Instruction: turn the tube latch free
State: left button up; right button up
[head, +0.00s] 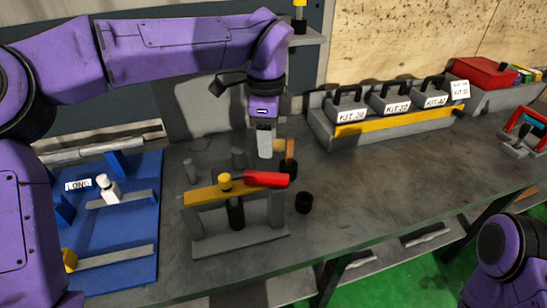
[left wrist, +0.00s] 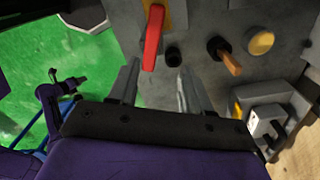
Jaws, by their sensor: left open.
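A red lever (head: 266,179) lies at the right end of a yellow bar (head: 205,195), which bridges a grey stand; I take the lever to be the tube latch. A black cylinder (head: 236,213) stands under the bar, below a yellow knob (head: 225,181). My left gripper (head: 265,150) points down just behind the red lever in the head view. In the left wrist view, its fingers (left wrist: 158,72) are spread and empty; the red lever (left wrist: 153,38) shows ahead of them, near the left finger. Contact is not visible. My right gripper is out of view.
A black knob (head: 304,202) stands right of the stand, and a wooden-handled tool (head: 290,152) behind it. A blue board (head: 125,250) with parts lies left. The bench front right is clear.

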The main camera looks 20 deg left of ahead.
aim_at(266, 174)
pick_arm(q)
jog(key=f, duration=0.1)
jog(key=s+f, duration=0.1)
jog(key=f, duration=0.1)
jog(key=s+f+p, duration=0.1)
jog(key=shift+s+f, duration=0.15)
jog(key=shift+f, duration=0.2)
jog(key=f, duration=0.2)
jog(key=w+f, duration=0.1)
jog(key=f, duration=0.2)
jog(key=shift+w+p, duration=0.2)
jog(key=shift+p, duration=0.1)
jog(key=shift+s+r, duration=0.2)
jog(key=shift+s, duration=0.15)
grip_shut()
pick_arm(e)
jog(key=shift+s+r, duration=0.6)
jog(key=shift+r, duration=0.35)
